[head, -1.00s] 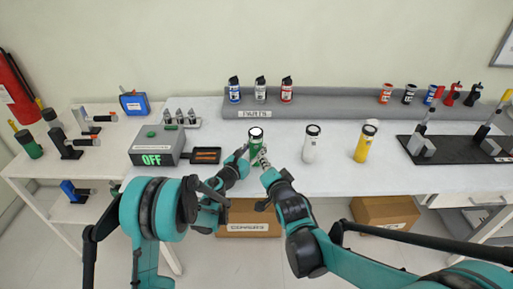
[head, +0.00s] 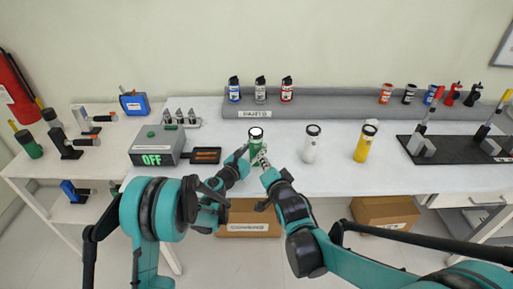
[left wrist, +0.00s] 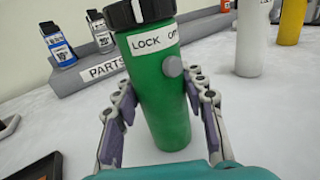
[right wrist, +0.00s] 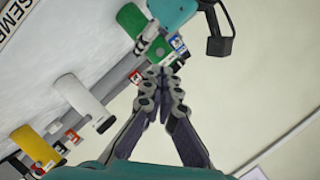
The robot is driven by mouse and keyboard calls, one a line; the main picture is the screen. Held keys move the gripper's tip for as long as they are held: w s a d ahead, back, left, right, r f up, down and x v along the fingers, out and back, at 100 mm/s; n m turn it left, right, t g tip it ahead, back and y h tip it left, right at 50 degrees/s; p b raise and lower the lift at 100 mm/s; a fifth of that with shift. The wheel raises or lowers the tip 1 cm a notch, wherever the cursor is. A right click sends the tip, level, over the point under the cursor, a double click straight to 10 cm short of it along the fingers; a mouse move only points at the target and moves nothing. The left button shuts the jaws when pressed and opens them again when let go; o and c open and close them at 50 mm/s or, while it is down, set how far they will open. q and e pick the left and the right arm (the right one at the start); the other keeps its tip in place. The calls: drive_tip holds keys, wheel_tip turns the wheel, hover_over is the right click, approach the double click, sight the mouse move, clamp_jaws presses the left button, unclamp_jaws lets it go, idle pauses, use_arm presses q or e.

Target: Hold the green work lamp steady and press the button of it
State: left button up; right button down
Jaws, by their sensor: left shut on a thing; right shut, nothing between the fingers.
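The green work lamp (head: 256,148) stands upright at the table's front, with a black-rimmed head and a pale lit top. In the left wrist view the lamp (left wrist: 158,100) has a "LOCK O…" label, partly cut off to the eye, and a round grey button (left wrist: 172,66) on its side. My left gripper (head: 246,153) is shut on the lamp's body, one finger at each side. My right gripper (head: 263,157) is shut and empty, with its tips close to the lamp's right front side. In the right wrist view its tips (right wrist: 160,74) are together; contact with the button cannot be told.
A white lamp (head: 311,144) and a yellow lamp (head: 365,143) stand to the right. A grey box (head: 157,147) reading OFF and a dark tray (head: 206,155) are to the left. A grey shelf (head: 340,104) with bottles runs behind. The table between lamps is clear.

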drive_tip(key=w+d+r+n+t+y, duration=0.3)
drive_tip(key=r+n+t, duration=0.2)
drive_tip(key=r+n, duration=0.5)
drive_tip(key=n+g+y, duration=0.6)
drive_tip(key=n+g, duration=0.2)
drive_tip(key=n, duration=0.9)
approach(256, 147)
drive_tip(key=s+a+x, duration=0.1)
drive_tip(key=x, duration=0.5)
drive_tip(key=shift+w+a+r, duration=0.2)
drive_tip(key=shift+a, duration=0.1)
